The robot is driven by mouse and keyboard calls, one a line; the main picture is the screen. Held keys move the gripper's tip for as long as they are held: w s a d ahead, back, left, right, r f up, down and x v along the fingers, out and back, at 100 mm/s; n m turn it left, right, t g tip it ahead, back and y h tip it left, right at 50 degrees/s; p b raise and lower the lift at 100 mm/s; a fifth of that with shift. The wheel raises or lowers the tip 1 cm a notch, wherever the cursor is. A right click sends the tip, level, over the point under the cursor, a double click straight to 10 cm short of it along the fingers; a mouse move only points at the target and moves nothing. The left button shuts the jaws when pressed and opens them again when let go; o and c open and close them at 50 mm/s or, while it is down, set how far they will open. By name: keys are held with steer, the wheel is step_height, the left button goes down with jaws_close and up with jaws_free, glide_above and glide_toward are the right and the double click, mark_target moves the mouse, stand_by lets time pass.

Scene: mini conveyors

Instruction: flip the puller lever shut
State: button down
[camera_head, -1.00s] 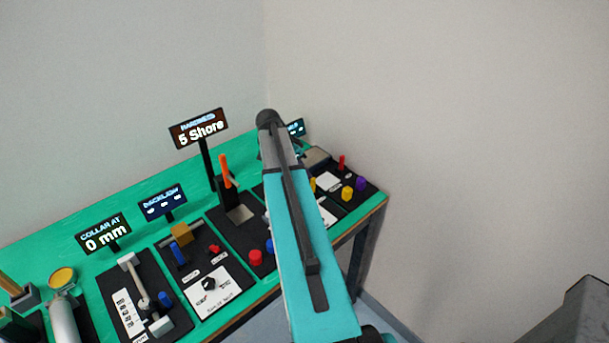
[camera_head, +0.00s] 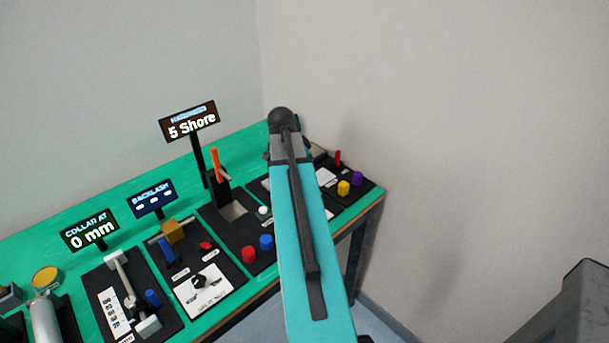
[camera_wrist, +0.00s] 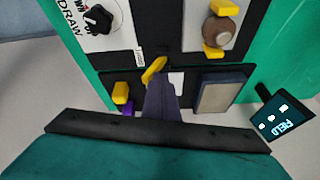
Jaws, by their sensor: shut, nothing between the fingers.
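No readable label says puller, so I cannot tell for certain which lever it is. A long grey lever (camera_head: 124,279) lies along the black panel by the "COLLAR AT 0 mm" display. A small red upright handle (camera_head: 338,158) stands on the far-right panel. My gripper (camera_wrist: 158,88) shows in the wrist view as a dark, narrow shape, shut and empty. It is above the panel with a yellow knob (camera_wrist: 121,92) and a purple knob (camera_wrist: 128,108). A slanted yellow piece (camera_wrist: 154,70) shows at its tip; contact is unclear. My arm hides the gripper in the head view.
An orange lever (camera_head: 215,165) stands by the "5 Shore" display (camera_head: 190,122). Other panels carry blue and red knobs. The wrist view shows a round brown part (camera_wrist: 221,32), a grey block (camera_wrist: 221,92) and a "FIELD" display (camera_wrist: 276,121). Walls stand behind the green bench (camera_head: 115,204).

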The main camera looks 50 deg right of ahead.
steer(key=shift+s+a+f+t+b, duration=0.15)
steer(key=shift+s+f+t+b, duration=0.05)
steer(key=shift+s+t+b, duration=0.55)
steer(key=shift+r, duration=0.1)
steer(key=shift+w, duration=0.1)
steer(key=shift+w+f, duration=0.35)
steer(key=shift+w, duration=0.15)
steer(key=shift+w, duration=0.1)
